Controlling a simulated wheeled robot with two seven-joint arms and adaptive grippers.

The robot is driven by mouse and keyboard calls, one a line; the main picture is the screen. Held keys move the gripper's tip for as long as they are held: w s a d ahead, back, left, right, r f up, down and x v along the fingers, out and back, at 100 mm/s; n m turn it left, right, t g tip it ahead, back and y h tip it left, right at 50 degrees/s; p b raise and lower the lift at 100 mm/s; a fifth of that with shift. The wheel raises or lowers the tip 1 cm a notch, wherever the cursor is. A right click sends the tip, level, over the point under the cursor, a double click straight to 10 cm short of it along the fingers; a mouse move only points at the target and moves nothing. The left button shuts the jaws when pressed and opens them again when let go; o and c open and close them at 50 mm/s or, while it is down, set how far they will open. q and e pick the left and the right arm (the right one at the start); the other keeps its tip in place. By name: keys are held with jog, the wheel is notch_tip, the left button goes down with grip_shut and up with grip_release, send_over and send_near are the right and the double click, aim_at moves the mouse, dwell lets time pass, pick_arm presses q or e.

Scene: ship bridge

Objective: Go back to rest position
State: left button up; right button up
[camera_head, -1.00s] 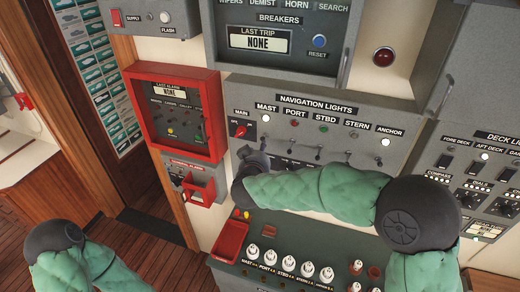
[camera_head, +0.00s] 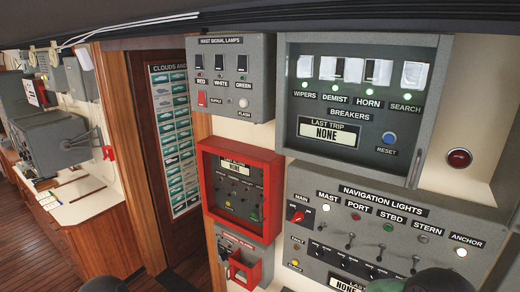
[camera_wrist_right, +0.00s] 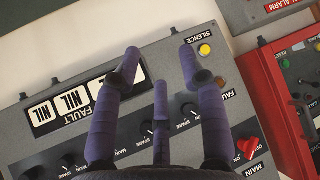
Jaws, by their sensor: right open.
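My right gripper (camera_wrist_right: 160,66) shows in the right wrist view, its purple padded fingers spread and open with nothing between them. It is in front of the grey navigation lights panel (camera_head: 415,198), which appears upside down there. Beyond the fingers are a fault display (camera_wrist_right: 86,97) reading NIL and a yellow silence button (camera_wrist_right: 205,49). The red main switch (camera_wrist_right: 248,148) is at the lower right of that view; it also shows in the head view (camera_head: 297,216). In the head view only dark rounded parts of my arms show at the bottom edge. My left gripper is out of view.
A red alarm box (camera_head: 241,153) projects from the wall, with a smaller open red box (camera_head: 243,270) below. The breakers cabinet (camera_head: 425,52) and mast signal lamps box (camera_head: 254,75) are above. A doorway and wooden floor (camera_head: 28,255) lie to the left.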

jog(key=s+a+f+g+y, duration=0.15)
jog(key=s+f+g, duration=0.25)
jog(key=s+f, duration=0.85)
jog(key=s+a+f+m+g+y, duration=0.1)
jog(key=s+a+f+g+y, duration=0.2)
jog(key=s, duration=0.6)
jog(key=s+a+f+m+g+y, duration=0.1)
jog(key=s+f+g, duration=0.1)
jog(key=s+f, duration=0.5)
notch_tip(320, 180, down, 31)
jog(key=w+a+n+b, duration=0.1)
jog(key=b, duration=3.3)
jog(key=shift+b, duration=0.35)
